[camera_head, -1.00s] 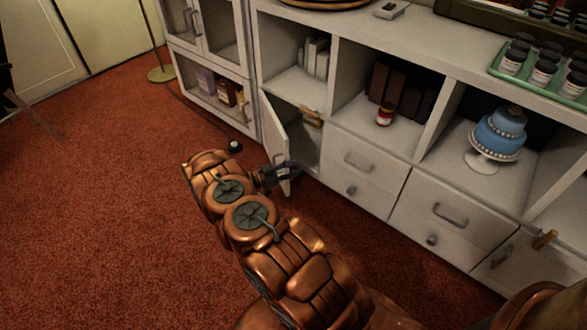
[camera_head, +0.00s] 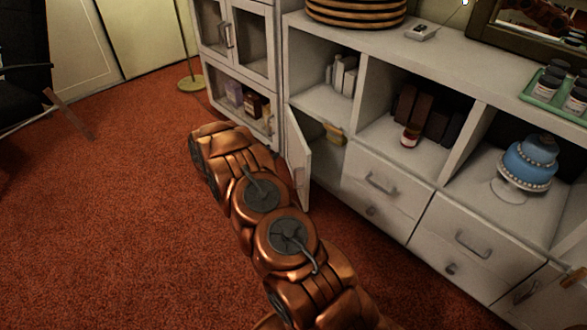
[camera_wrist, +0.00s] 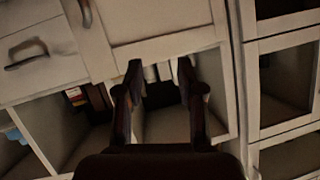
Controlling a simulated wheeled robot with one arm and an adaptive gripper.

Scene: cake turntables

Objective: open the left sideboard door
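The left sideboard door (camera_head: 299,165) stands ajar in the head view, hinged at its left edge, with a dark gap to its right. In the wrist view, which looks upside down, a white panel (camera_wrist: 165,22) with a dark handle (camera_wrist: 85,12) at its left fills the top and seems to be this door. My gripper (camera_wrist: 160,66) is open, its two dark fingers apart with nothing between them. Whether it touches the door cannot be told. In the head view my copper arm hides the gripper.
The sideboard (camera_head: 440,85) has open shelves above drawers (camera_head: 378,188). A blue cake (camera_head: 528,163) stands in one shelf. A glass-door cabinet (camera_head: 238,50) adjoins on the left. A small tan object (camera_head: 334,133) shows in the door's opening.

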